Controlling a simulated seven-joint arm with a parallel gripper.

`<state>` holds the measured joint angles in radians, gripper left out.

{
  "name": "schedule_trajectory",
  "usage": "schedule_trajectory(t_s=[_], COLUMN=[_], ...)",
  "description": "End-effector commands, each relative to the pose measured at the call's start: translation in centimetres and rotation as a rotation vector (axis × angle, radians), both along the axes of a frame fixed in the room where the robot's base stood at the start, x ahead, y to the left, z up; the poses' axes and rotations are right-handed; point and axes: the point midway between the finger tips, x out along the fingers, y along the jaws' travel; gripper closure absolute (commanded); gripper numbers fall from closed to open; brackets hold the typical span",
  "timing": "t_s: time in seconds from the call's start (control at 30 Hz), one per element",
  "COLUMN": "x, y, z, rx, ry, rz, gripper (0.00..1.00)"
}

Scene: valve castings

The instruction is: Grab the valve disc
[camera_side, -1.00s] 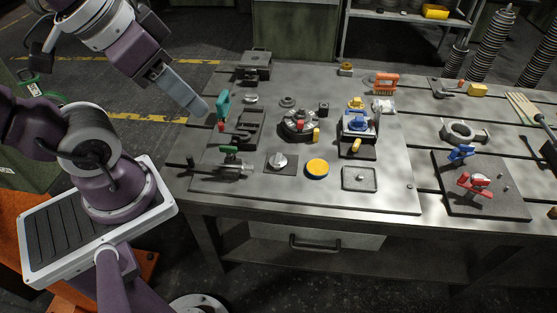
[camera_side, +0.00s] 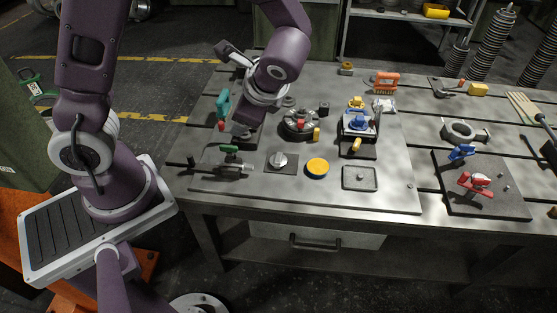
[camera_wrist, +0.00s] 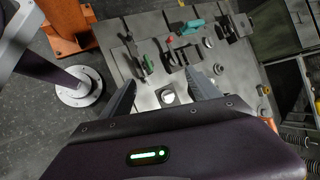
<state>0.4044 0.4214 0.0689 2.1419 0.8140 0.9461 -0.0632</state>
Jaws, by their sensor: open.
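A round silver metal piece, likely the valve disc (camera_side: 279,160), lies on a dark square pad (camera_side: 292,170) near the front of the bench plate. In the wrist view the bright disc (camera_wrist: 168,97) shows between my two fingers, lower in the picture than their tips. My gripper (camera_wrist: 160,76) is open and empty, with one finger on each side. In the side view its dark body hangs above the bench, behind and left of the disc. Its fingertips cannot be made out clearly there.
A yellow-topped round tin (camera_side: 317,168) stands right of the disc, and an empty shallow tray (camera_side: 360,178) is farther right. A green-handled clamp (camera_side: 232,163) is to the left. A round chuck-like fixture (camera_side: 300,124) and a blue vise (camera_side: 358,124) stand behind.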

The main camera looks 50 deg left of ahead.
Motion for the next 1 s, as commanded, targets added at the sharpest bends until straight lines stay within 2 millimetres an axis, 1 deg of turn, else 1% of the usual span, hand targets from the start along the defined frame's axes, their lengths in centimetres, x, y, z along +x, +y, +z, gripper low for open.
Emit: schedule_trajectory(t_s=[0.03,0.07,0.1,0.17,0.2,0.3,0.4,0.5,0.57,0.67,0.9,1.0], x=[1.4,2.3,3.4,4.9,5.6,6.8,7.3,7.5,7.7,8.4,10.9,11.4], y=[-0.1,-0.1,-0.2,-0.4,-0.7,-1.2,-1.4,-1.5,-1.2,-0.2,2.5,3.2], z=[-2.7,-4.2,-6.3,-9.6,-11.8,-16.7,-20.1,-21.7,-22.2,-22.8,-25.1,-25.4], rx=[0.094,0.149,0.221,0.324,0.386,0.511,0.587,0.621,0.626,0.624,0.624,0.623], ry=[0.076,0.114,0.165,0.236,0.279,0.367,0.426,0.451,0.456,0.457,0.457,0.456], rz=[-0.110,-0.181,-0.278,-0.428,-0.525,-0.734,-0.876,-0.944,-0.955,-0.954,-0.951,-0.952], gripper=[0.29,0.29,0.29,0.29,0.29,0.29,0.29,0.29,0.29,0.29,0.29,0.29])
